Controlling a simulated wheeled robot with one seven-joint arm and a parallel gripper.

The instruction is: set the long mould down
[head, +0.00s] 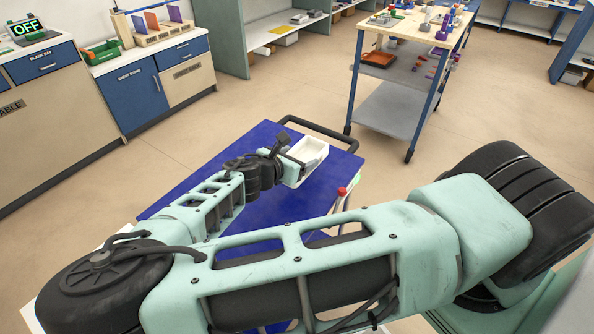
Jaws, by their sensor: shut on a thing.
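The long mould (315,150) is a white, open trough-like piece in the middle of the head view. My gripper (296,166) is shut on its near left side; the fingertips are small and partly hidden. The mould is over the far right part of a blue cart top (262,137), near the black handle. I cannot tell whether its underside touches the blue surface. My arm hides much of the cart's near part.
The cart's black push handle (335,136) curves behind the mould. A red ball knob (342,191) stands right of the cart top. A wooden-topped workbench (408,30) with small items stands behind at right. Blue-fronted cabinets (135,95) are at left. Open floor lies between.

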